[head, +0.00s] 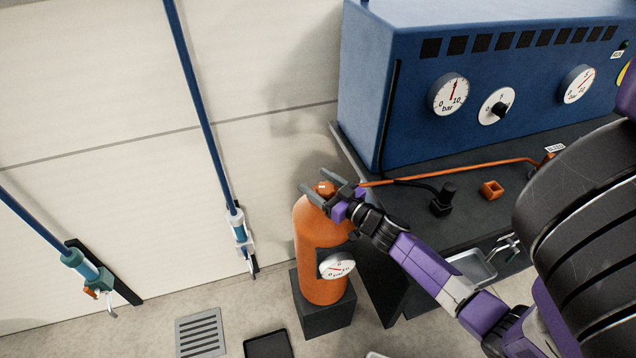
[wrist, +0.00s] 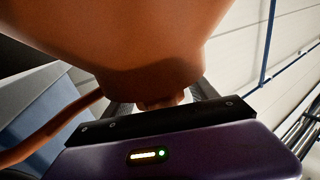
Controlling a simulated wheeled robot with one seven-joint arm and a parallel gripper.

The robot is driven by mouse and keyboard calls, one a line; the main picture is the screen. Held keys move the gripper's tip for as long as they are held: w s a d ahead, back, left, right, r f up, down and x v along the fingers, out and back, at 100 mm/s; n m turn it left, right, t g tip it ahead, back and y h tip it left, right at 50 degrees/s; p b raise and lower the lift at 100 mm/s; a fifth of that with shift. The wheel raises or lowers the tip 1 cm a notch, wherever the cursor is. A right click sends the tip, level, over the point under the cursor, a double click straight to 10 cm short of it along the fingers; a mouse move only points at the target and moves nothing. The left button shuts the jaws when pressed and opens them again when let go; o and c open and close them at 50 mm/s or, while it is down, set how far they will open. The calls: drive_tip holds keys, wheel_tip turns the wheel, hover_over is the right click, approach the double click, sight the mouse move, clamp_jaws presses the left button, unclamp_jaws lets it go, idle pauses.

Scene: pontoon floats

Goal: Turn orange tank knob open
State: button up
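The orange tank (head: 318,245) stands upright on a dark block at the centre of the head view, with a round white gauge (head: 337,266) on its front. Its orange knob (head: 325,188) is at the top. My gripper (head: 324,192) is at the tank's top, with its grey fingers on either side of the knob. In the wrist view, the orange tank body (wrist: 150,40) fills the upper middle, and the dark fingers reach toward a small orange part below it. The fingertips are hidden there, so I cannot tell whether they touch the knob.
A blue machine (head: 400,100) with gauges stands on a dark bench (head: 470,230) to the right. An orange hose (head: 450,170) runs from the tank's top across the bench. Blue pipes with valves (head: 240,232) run along the left wall. A floor grate (head: 200,333) lies left of the tank.

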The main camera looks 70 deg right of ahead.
drive_tip(key=shift+r, duration=0.1)
wheel_tip(320, 180, up, 20)
idle(0.5)
